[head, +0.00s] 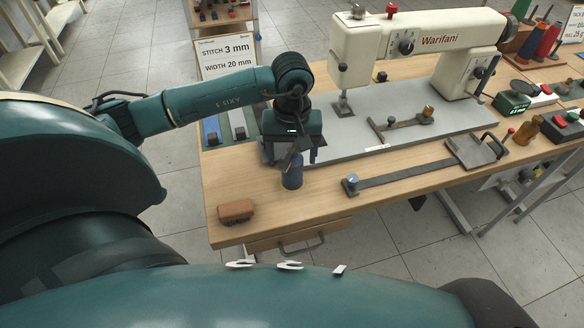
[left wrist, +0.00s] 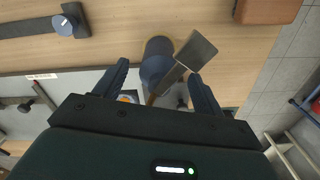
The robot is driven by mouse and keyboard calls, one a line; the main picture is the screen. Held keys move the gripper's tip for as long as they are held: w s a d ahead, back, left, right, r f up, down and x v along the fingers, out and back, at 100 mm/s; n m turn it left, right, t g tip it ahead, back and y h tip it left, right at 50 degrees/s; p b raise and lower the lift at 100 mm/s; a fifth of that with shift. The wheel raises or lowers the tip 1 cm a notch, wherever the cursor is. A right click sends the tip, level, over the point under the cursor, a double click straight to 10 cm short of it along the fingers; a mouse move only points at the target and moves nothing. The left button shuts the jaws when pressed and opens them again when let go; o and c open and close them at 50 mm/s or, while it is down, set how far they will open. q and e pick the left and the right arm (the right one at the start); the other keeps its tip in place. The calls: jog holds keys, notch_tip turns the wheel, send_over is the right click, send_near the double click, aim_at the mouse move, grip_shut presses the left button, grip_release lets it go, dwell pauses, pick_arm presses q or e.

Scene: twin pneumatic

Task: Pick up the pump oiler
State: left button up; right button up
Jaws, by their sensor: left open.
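The pump oiler appears to be the dark blue can (head: 292,178) standing upright near the front left of the wooden table. A flat grey lever-like piece shows at its top; in the left wrist view this grey piece (left wrist: 197,50) slants across beside the can (left wrist: 157,62). My left gripper (head: 291,160) is open above the can, pointing down. In the left wrist view, the can's body lies between and just beyond the fingertips (left wrist: 158,70). I cannot tell whether a finger touches it. The can's top is partly hidden by the gripper. My right gripper is not in view.
A brown block (head: 236,211) lies at the table's front left corner. A long metal bar (head: 405,173) with a knob lies right of the can. The sewing machine (head: 420,42) stands on a grey plate (head: 350,138) behind. Bare wood (head: 300,216) lies in front.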

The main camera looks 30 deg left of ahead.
pick_arm(q)
jog(key=shift+f, duration=0.35)
jog(key=shift+c, duration=0.3)
grip_shut()
